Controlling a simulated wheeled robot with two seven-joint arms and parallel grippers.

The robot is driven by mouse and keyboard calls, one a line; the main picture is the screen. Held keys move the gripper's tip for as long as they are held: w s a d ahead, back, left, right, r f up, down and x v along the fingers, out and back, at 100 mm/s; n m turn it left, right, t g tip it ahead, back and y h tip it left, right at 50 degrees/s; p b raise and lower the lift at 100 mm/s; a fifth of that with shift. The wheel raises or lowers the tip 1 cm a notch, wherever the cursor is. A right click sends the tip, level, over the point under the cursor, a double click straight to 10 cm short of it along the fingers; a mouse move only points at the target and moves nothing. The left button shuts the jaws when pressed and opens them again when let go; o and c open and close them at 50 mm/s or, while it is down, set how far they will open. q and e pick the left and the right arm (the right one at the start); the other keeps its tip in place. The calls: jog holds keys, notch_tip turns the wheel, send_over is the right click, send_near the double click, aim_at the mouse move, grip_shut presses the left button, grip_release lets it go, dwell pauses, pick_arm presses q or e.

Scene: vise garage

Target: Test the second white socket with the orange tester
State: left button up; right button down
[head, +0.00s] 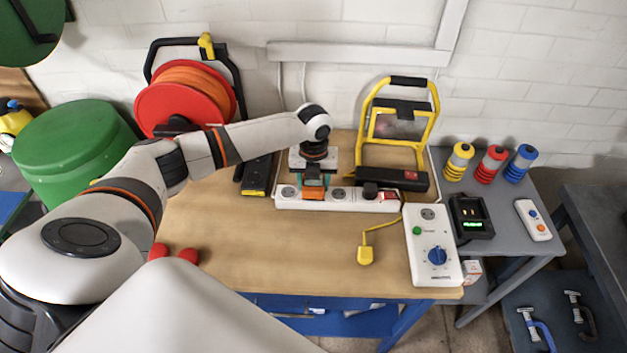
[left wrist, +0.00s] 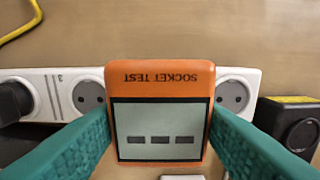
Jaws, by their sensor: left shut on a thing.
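My left gripper (head: 313,186) is shut on the orange tester (head: 313,194), its teal fingers on either side. In the left wrist view the tester (left wrist: 162,80) reads "SOCKET TEST" upside down, and its screen shows three dashes. The white socket strip (head: 352,202) lies on the wooden bench. The tester is over the second socket from the left in the head view and hides it. Open sockets show on both sides of it in the left wrist view (left wrist: 232,95). A black plug (head: 371,190) sits further right on the strip. Whether the tester is seated cannot be told. My right gripper is out of view.
A yellow work light (head: 427,130) and an orange cable reel (head: 190,95) stand behind. A black-and-yellow device (head: 257,177) is close left of the strip. A yellow plug (head: 365,255) and a white box with a blue knob (head: 420,272) lie in front-right. The bench's front middle is clear.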

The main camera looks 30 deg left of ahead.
pick_arm(q)
jog(key=shift+f, duration=0.5)
jog(key=o, duration=1.5)
notch_tip(320, 180, up, 12)
jog(key=b, duration=0.2)
jog(key=shift+f, duration=0.1)
